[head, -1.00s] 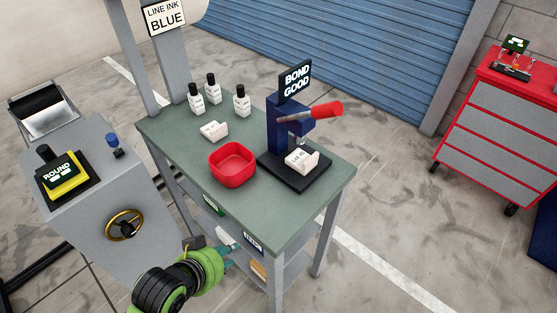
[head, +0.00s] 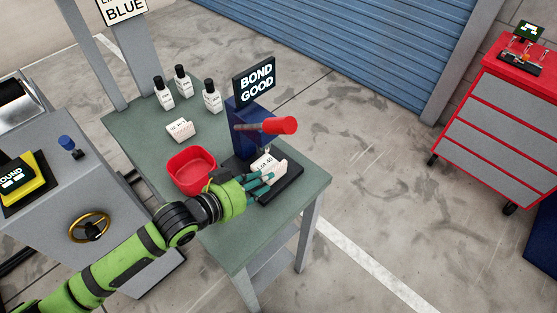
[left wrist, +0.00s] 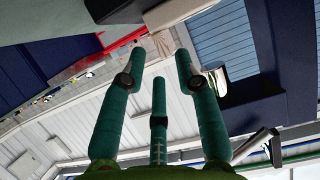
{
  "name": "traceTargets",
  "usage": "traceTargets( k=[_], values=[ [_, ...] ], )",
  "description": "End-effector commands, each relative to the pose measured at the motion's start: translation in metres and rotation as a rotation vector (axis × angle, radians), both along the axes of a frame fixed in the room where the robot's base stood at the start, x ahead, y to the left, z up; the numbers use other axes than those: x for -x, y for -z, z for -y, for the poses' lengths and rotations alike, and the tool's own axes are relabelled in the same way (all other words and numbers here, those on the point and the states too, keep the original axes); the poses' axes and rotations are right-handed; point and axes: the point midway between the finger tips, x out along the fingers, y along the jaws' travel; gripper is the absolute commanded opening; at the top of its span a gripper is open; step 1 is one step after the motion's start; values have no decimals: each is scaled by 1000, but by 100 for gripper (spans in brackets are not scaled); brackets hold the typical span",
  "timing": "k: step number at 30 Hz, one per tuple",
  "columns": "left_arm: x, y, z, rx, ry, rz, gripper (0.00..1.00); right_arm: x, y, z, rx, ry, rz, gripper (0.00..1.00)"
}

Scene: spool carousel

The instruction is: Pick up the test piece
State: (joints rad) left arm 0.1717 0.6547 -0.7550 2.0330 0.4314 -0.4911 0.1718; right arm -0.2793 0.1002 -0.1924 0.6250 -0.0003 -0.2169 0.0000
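A small white labelled piece (head: 268,167), which looks like the test piece, sits on the black base (head: 292,182) of the blue press under the "BOND GOOD" sign. My left gripper (head: 266,180) is at the piece's near left side, its teal fingers partly overlapping it. In the left wrist view the three fingers (left wrist: 160,70) are spread apart with nothing between them. A pale block (left wrist: 175,10), probably the piece, shows just past the fingertips at the top edge. I cannot tell whether any finger touches it. My right gripper is not in view.
A red bowl (head: 192,168) stands just left of my gripper. Another white labelled piece (head: 180,130) and several white bottles (head: 182,82) are farther back on the green table (head: 140,130). The press's red handle (head: 280,126) juts out above the piece.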

Motion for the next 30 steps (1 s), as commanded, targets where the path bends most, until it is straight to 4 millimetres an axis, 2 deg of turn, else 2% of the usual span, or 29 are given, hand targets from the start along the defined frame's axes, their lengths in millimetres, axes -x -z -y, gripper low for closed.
traceTargets(
  k=[4,8,16,21,26,27,28,29,30],
  values=[
    [-9,2,10,1,1,0,32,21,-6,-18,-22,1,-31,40],
    [-19,4,18,1,0,1,32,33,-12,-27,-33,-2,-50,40],
    [-42,17,39,0,0,1,32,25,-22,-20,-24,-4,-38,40],
    [-45,21,42,-1,0,1,32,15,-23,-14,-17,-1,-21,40],
    [-44,21,42,-1,0,1,32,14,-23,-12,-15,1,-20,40],
    [-44,21,42,-1,0,1,16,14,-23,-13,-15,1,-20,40],
    [-44,21,42,-1,0,1,4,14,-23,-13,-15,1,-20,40],
    [-44,21,42,-1,0,1,0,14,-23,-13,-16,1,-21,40],
    [-44,21,42,-1,0,1,0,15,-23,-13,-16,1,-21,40]
  ],
)
